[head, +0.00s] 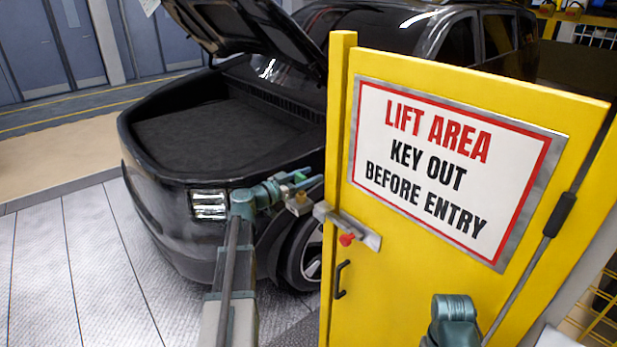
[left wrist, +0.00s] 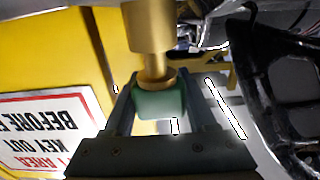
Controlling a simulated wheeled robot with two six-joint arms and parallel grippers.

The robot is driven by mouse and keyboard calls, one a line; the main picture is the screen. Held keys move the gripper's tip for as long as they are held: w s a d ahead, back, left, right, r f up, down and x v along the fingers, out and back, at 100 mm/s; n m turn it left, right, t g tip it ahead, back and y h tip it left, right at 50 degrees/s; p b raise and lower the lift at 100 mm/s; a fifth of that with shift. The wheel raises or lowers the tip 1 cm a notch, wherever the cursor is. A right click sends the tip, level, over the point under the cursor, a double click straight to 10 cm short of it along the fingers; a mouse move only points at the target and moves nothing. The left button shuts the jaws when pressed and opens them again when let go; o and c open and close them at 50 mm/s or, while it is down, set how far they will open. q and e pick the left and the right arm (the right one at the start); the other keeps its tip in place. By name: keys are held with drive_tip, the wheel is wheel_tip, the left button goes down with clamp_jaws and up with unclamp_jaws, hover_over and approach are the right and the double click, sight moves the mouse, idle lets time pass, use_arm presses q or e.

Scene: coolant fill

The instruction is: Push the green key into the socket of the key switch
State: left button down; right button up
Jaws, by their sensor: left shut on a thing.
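The green key (left wrist: 160,104) is gripped between the two fingers of my left gripper (left wrist: 160,92) in the left wrist view. A brass collar and a thin brass stem stand on its green head. The stem reaches up to a wide brass cylinder (left wrist: 148,25), which looks like the key switch. The stem and the cylinder look in line, but I cannot tell how deep the stem sits, as the socket's opening is hidden. In the head view my left gripper (head: 305,182) is beside the yellow gate's post, with a bit of the green key (head: 300,177) showing.
The yellow gate (head: 460,85) with its warning sign (head: 450,165) fills the right side. A metal latch with a red knob (head: 347,240) and a black handle (head: 341,279) are on it. A black car (head: 165,200) with its hood up stands behind my left arm.

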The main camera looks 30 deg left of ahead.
use_arm(q)
drive_tip(key=s+d+r+p, duration=0.1)
drive_tip(key=s+d, duration=0.2)
drive_tip(key=s, duration=0.4)
drive_tip(key=s+d+r+p, duration=0.1)
drive_tip(key=s+d+r, duration=0.1)
drive_tip(key=s, duration=0.5)
drive_tip(key=shift+s+d, duration=0.35)
drive_tip(key=shift+d, duration=0.4)
use_arm(e)
wheel_tip(320, 180, up, 3)
